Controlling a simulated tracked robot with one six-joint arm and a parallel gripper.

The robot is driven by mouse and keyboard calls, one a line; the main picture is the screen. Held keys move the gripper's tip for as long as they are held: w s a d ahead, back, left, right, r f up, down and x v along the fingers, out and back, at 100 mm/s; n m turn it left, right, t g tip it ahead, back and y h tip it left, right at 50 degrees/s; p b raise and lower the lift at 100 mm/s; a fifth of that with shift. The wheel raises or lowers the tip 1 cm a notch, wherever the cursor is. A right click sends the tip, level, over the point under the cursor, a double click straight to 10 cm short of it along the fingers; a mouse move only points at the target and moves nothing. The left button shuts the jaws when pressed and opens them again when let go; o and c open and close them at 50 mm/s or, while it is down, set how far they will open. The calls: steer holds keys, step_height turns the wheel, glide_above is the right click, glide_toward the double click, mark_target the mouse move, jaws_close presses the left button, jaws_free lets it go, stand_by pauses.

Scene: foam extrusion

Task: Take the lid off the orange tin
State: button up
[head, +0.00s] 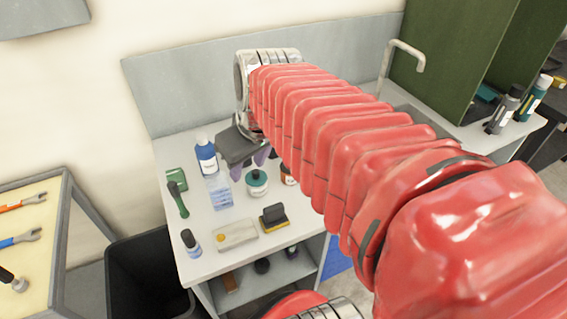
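A small orange-brown container (287,178), perhaps the orange tin, shows at the edge of my red arm. Most of it is hidden behind the arm, and I cannot make out its lid. My gripper (248,166) points down over the white worktop, left of that container. Its two purple-grey fingers are apart, with nothing visible between them. A white tin with a teal lid (257,182) stands just below the fingers in the picture; I cannot tell the height gap.
A tap (400,60) rises behind.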

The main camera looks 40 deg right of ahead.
steer(key=d+m, duration=0.1)
steer(key=d, duration=1.6)
steer(key=shift+w+f, duration=0.15)
steer(key=shift+x, duration=4.35)
steer(key=shift+a, duration=0.15)
steer(key=shift+x, duration=2.6)
